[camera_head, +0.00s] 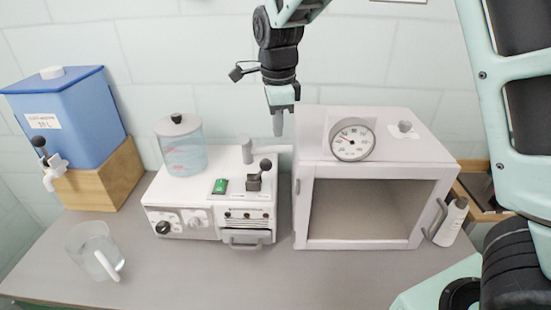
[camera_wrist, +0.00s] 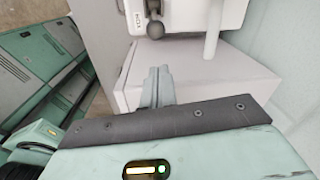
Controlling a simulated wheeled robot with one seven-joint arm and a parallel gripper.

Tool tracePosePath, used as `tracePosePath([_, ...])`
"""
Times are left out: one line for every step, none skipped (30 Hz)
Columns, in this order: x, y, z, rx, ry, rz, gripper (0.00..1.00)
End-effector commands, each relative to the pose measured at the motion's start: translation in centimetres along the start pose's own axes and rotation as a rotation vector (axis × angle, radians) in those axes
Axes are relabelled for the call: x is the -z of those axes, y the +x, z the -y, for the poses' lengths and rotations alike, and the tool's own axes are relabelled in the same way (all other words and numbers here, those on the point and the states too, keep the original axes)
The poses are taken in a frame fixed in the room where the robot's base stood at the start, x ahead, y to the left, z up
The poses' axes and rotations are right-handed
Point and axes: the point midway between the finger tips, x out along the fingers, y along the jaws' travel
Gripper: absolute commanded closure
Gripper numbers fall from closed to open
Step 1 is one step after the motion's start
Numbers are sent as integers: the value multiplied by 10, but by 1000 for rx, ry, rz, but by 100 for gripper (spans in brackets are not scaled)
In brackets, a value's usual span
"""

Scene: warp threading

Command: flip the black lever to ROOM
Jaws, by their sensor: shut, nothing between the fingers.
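A black-knobbed lever (camera_head: 264,165) stands on a dark base on top of the white control unit, beside a small green-faced part (camera_head: 219,186). In the wrist view a black knob (camera_wrist: 155,28) shows at the top on a white body, next to a small label too small to read surely. My gripper (camera_head: 278,130) hangs pointing down, above and slightly right of the lever, and apart from it. Its fingers (camera_wrist: 157,85) are shut together and empty. I cannot read any ROOM marking, so the lever's setting is unclear.
A white chamber (camera_head: 300,190) with a dial gauge (camera_head: 352,140) stands just right of the lever. A clear tank (camera_head: 182,150) and white pipe (camera_head: 247,150) are left of my gripper. A blue container (camera_head: 70,120) and clear jug (camera_head: 93,250) stand further left.

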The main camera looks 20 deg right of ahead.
Motion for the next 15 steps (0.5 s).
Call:
tracePosePath([0,0,0,0,-1,0,100])
tracePosePath([0,0,0,0,-1,0,100])
tracePosePath([0,0,0,0,-1,0,100])
tracePosePath([0,1,0,-1,-2,0,100])
tracePosePath([0,2,0,-1,-2,0,100])
tracePosePath([0,5,0,-2,-2,0,100])
tracePosePath([0,7,-1,-3,-2,0,100])
tracePosePath([0,10,0,-3,-2,0,100])
tracePosePath([0,15,-1,-4,-2,-1,100])
tracePosePath([0,20,-1,-5,-1,-2,100])
tracePosePath([1,25,-1,-5,-1,-2,100])
tracePosePath([1,32,-1,-5,0,-3,100])
tracePosePath([1,38,-1,-5,-1,-3,100])
tracePosePath([1,43,-1,-5,-1,-2,100])
tracePosePath([1,51,-2,-6,-1,-3,100])
